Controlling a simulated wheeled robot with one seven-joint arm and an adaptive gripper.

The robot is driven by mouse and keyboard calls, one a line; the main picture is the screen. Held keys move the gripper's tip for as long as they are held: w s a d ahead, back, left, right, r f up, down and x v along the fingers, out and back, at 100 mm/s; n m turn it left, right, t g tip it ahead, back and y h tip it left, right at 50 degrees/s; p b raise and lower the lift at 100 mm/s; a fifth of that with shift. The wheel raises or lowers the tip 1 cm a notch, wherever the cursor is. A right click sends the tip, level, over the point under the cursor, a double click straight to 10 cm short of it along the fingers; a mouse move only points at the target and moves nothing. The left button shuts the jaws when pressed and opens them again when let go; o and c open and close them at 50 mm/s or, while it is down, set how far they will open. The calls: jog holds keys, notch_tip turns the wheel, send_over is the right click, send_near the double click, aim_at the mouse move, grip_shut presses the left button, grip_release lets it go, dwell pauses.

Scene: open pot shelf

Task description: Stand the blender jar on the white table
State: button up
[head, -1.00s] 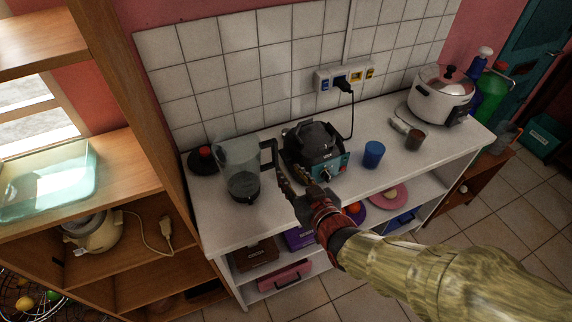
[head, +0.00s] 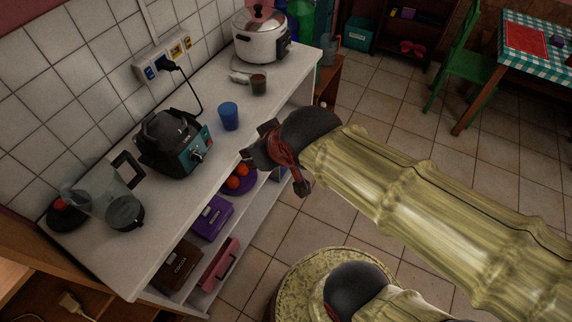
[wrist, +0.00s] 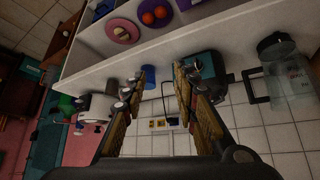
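The blender jar (head: 108,204) is clear with a dark base and a black handle. It stands upright on the white table (head: 160,235), near its left end. The jar also shows in the wrist view (wrist: 288,78), upside down at the right, its handle toward the middle. My gripper (head: 274,172) is beyond the table's front edge, to the right of the jar and well apart from it. In the wrist view, the gripper's two fingers (wrist: 158,82) are spread with nothing between them.
The blender base (head: 178,145) stands right of the jar, with a cord to the wall sockets (head: 163,58). A red-knobbed dark lid (head: 66,212) lies by the jar. A blue cup (head: 229,116) and white cooker (head: 262,38) stand further right. Bare tabletop lies in front of the jar.

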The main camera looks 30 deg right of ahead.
jog(key=s+d+r+m+g, duration=0.1)
jog(key=s+d+g, duration=0.1)
jog(key=s, duration=0.5)
jog(key=shift+s+d+r+h, duration=0.2)
jog(key=shift+d+h, duration=0.1)
dwell(0.8)
